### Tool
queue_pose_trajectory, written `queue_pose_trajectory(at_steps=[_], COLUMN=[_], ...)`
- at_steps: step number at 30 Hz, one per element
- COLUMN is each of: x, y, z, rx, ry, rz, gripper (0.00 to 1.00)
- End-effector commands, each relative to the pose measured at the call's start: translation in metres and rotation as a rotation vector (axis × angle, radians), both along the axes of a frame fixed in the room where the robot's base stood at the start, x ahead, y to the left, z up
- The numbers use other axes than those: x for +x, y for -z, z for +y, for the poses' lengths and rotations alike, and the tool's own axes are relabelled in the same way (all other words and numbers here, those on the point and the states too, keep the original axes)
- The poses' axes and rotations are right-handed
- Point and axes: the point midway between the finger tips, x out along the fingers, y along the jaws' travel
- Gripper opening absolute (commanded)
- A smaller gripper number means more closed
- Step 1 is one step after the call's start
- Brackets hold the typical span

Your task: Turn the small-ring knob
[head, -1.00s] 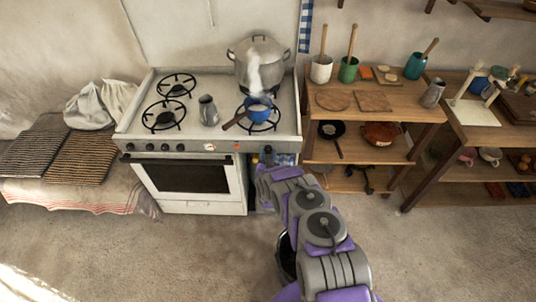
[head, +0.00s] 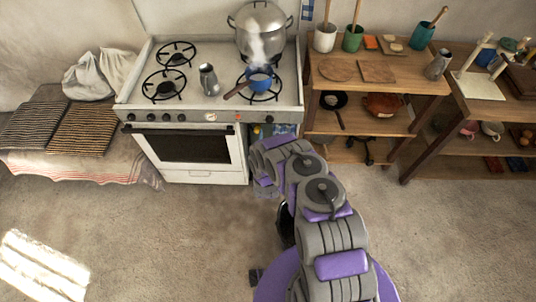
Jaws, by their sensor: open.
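The white stove (head: 190,178) stands against the wall at left of centre. A row of dark knobs (head: 150,118) runs along the left part of its front panel, with a round gauge (head: 211,117) and a small red spot (head: 237,117) to their right. I cannot tell which knob belongs to the small ring. My arm reaches toward the stove's right front corner. Its far end is bent down and covers the floor there. My gripper's fingers do not show; they are hidden behind the arm or out of frame.
A steaming blue pan (head: 261,80) sits on the front-right burner, with a large pot (head: 262,32) behind it. A wooden shelf (head: 330,92) stands right of the stove. Open floor (head: 180,225) lies in front.

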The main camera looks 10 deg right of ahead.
Motion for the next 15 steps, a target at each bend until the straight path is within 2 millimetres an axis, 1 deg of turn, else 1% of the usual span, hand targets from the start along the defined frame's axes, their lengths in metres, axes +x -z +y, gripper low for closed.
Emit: queue_pose_trajectory(at_steps=[1,6,12,15], x=[-0.012,-0.049,-0.082,-0.092], y=[-0.001,-0.001,0.000,0.001], z=[0.004,0.011,0.017,0.019], rx=[-0.001,-0.002,-0.001,0.000], ry=[-0.004,-0.004,-0.002,-0.002], rz=[0.006,0.006,0.005,0.006], gripper=[0.67,0.67,0.67,0.67])
